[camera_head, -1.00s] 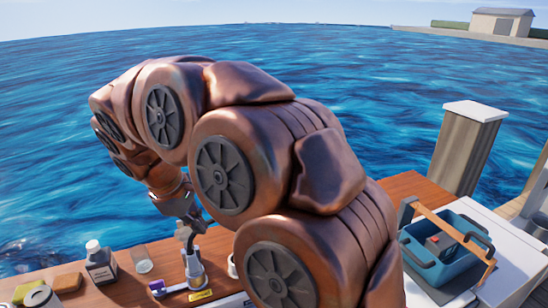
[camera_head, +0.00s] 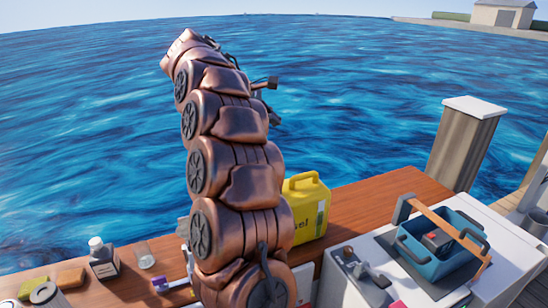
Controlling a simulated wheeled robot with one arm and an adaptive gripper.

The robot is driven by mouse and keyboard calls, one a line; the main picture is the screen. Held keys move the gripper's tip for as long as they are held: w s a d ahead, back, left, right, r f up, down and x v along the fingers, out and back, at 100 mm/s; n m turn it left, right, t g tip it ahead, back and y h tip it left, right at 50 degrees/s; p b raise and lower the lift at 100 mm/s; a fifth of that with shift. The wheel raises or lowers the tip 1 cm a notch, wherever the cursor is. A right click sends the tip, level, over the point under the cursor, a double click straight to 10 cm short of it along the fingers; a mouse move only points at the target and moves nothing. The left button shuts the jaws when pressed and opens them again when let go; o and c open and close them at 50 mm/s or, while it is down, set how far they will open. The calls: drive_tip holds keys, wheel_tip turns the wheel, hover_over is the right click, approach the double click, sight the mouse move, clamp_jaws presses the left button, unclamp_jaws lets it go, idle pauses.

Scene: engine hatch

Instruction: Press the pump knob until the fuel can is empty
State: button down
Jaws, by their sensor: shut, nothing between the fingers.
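A yellow fuel can (camera_head: 312,200) stands on the brown wooden deck, just right of my arm. My arm reaches up and away over the deck toward the water. Dark parts of my gripper (camera_head: 274,118) stick out right of the arm's far end, shut and empty, apart from the can in the picture. A grey fitting (camera_head: 187,258), possibly the pump, shows partly left of the arm. I cannot make out the pump knob.
A grey control box (camera_head: 352,282) and a blue toolbox (camera_head: 438,250) are at the right. The deck between can and post (camera_head: 466,148) is clear.

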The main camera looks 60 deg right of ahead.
drive_tip(key=shift+f, duration=0.15)
wheel_tip(320, 180, down, 7)
drive_tip(key=b, duration=0.6)
drive_tip(key=shift+r, duration=0.2)
drive_tip(key=shift+f+b, duration=0.6)
drive_tip(key=shift+f, duration=0.35)
drive_tip(key=shift+f, duration=0.15)
idle(0.5)
drive_tip(key=shift+f, duration=0.3)
drive_tip(key=shift+a+f+b, duration=0.1)
drive_tip(key=shift+f+b, duration=0.8)
drive_tip(key=shift+f, duration=0.75)
idle(2.0)
idle(0.3)
drive_tip(key=shift+r+p, duration=1.95)
drive_tip(key=shift+r, duration=0.15)
